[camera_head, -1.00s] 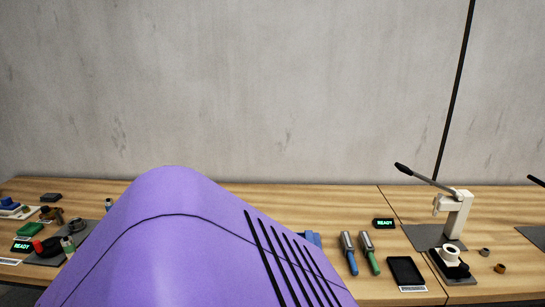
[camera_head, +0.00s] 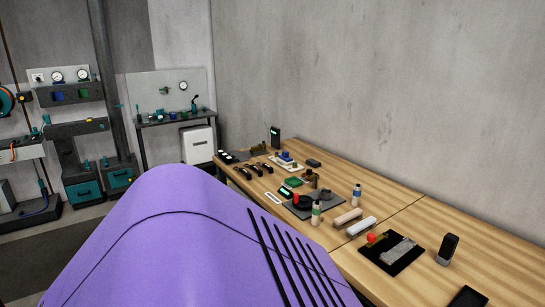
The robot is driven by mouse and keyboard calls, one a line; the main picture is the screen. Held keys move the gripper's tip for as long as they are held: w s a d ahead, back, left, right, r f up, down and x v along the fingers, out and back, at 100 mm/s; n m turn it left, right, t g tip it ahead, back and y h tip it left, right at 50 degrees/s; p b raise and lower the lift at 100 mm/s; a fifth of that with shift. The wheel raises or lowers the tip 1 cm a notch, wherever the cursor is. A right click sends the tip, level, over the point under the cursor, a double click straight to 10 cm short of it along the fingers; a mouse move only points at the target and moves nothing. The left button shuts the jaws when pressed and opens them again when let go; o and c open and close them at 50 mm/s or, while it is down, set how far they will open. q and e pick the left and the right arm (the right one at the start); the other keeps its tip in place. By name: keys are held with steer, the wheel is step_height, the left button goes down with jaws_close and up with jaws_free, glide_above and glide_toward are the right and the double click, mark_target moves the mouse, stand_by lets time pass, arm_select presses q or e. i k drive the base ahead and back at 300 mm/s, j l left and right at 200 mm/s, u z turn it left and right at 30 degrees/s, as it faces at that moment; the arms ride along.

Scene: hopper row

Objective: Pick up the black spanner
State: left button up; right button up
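I cannot make out a black spanner for certain in the head view. Several small dark, elongated items (camera_head: 252,170) lie in a row near the far left end of the wooden bench (camera_head: 410,210); they are too small to tell what they are. Neither of my grippers is in view. My own purple body part fills the lower middle and hides the near edge of the bench there.
The bench also holds a black tray (camera_head: 404,262), a white block (camera_head: 361,227), a wooden block (camera_head: 347,217), bottles (camera_head: 316,212) and a black upright device (camera_head: 447,249). A wall stands behind it. A second workstation (camera_head: 172,118) is at the back left.

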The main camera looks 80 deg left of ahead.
mark_target(270, 169)
steer(key=u, duration=1.85)
steer(key=i+l+u, duration=0.1)
steer(key=i+u, duration=0.15)
steer(key=u, duration=0.2)
steer(key=i+l+u, duration=0.25)
steer(key=u, duration=0.25)
steer(key=i+l, duration=0.1)
steer(key=i, duration=0.2)
steer(key=i+l, duration=0.15)
steer(key=i, duration=0.2)
steer(key=k, duration=0.45)
steer(key=i+j+z, duration=0.15)
steer(key=i+j, duration=0.35)
steer(key=i+j+z, duration=0.2)
steer(key=i+j, duration=0.25)
steer(key=i+j+z, duration=0.15)
steer(key=i+j, duration=0.3)
steer(key=j, duration=0.25)
